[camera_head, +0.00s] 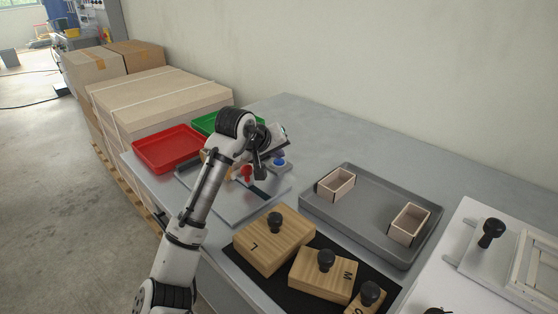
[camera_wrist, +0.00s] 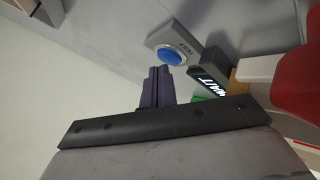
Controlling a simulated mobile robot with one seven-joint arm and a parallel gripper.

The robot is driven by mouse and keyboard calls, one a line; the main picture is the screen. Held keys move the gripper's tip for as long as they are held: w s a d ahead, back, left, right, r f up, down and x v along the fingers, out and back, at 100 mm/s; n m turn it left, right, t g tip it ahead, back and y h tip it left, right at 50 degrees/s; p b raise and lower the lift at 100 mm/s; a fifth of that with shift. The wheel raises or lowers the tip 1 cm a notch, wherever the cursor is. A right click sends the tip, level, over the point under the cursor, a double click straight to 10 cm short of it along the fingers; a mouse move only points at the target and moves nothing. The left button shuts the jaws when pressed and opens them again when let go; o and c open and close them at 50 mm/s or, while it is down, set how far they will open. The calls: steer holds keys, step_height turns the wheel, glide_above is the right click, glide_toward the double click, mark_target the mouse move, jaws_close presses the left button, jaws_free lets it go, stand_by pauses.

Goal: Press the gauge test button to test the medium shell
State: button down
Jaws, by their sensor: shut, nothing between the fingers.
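The blue test button (camera_wrist: 168,55) sits on a grey housing marked TEST in the wrist view. It also shows in the head view (camera_head: 279,155), beside my gripper. My gripper (camera_wrist: 163,72) is shut and empty. Its dark fingertips appear just short of the button in the wrist view; I cannot tell whether they touch it. A small dark display (camera_wrist: 208,82) beside the housing seems to read WAIT. The gauge plate (camera_head: 232,205) carries a red knob (camera_head: 246,173). My arm covers part of the gauge, and I cannot make out the medium shell there.
A red tray (camera_head: 168,148) and a green tray (camera_head: 203,122) stand behind the gauge. A grey tray (camera_head: 330,220) with two small wooden frames is to the right. Lettered wooden blocks (camera_head: 275,238) with black knobs lie in front. The back of the table is clear.

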mark_target(280, 162)
steer(key=shift+s+d+f, duration=0.15)
steer(key=shift+s+f, duration=0.05)
steer(key=shift+f, duration=0.5)
stand_by(1.2)
steer(key=shift+r, duration=0.15)
steer(key=shift+w+r+p, duration=0.15)
steer(key=shift+r+p, duration=0.1)
steer(key=shift+p, duration=0.35)
steer(key=shift+r, duration=0.15)
steer(key=r+p, duration=0.2)
steer(key=d+r+p, duration=0.1)
steer(key=r+p, duration=0.1)
steer(key=p, duration=0.1)
steer(key=shift+w+d+r, duration=0.1)
steer(key=shift+w+r, duration=0.1)
steer(key=shift+r, duration=0.3)
steer(key=shift+a+f, duration=0.1)
steer(key=shift+a, duration=0.2)
steer(key=shift+a, duration=0.1)
